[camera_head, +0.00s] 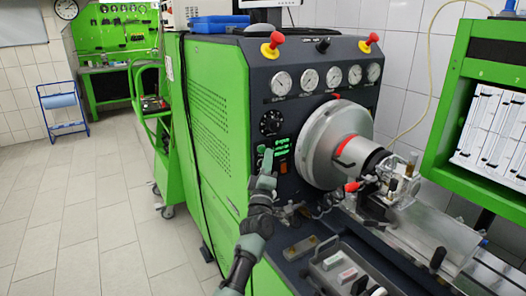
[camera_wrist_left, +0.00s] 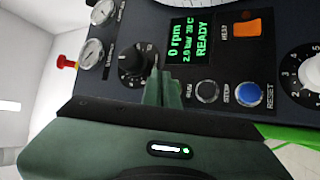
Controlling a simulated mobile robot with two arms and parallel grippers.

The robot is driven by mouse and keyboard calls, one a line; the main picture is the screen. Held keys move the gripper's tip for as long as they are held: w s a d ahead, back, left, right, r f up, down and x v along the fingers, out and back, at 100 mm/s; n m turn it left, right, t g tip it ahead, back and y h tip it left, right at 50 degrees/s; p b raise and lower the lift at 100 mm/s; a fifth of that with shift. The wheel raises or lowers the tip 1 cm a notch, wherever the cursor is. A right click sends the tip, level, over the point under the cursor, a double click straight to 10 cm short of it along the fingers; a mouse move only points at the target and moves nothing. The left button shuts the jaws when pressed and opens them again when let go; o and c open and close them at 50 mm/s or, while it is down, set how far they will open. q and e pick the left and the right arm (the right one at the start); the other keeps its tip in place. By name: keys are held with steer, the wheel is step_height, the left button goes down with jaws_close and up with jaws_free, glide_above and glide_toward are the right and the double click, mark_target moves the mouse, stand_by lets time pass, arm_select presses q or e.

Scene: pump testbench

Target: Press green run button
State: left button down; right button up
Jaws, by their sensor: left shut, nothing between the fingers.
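The control panel shows in the left wrist view, turned sideways, with a lit green display (camera_wrist_left: 188,40) reading 0 rpm and READY. The display is also in the head view (camera_head: 282,143). A RUN label shows beside my left gripper's fingers (camera_wrist_left: 163,78). The green run button itself is not visible; the fingers cover the area beside that label. My left gripper (camera_head: 267,158) is shut and empty, its tips at the panel's button area. I cannot tell whether they touch it. A dark button (camera_wrist_left: 207,91) and a blue button (camera_wrist_left: 248,95) are beside the fingers. My right gripper is not in view.
A black knob (camera_wrist_left: 136,62) and an orange switch (camera_wrist_left: 240,27) are close to the fingers. Right of the panel in the head view is a large round metal chuck (camera_head: 322,140). Below stands a grey tray (camera_head: 322,268). Open tiled floor (camera_head: 75,220) lies left.

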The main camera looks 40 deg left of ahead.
arm_select(q)
steer(key=shift+a, duration=0.15)
steer(key=shift+w+a+b, duration=0.2)
steer(key=shift+a+b, duration=0.1)
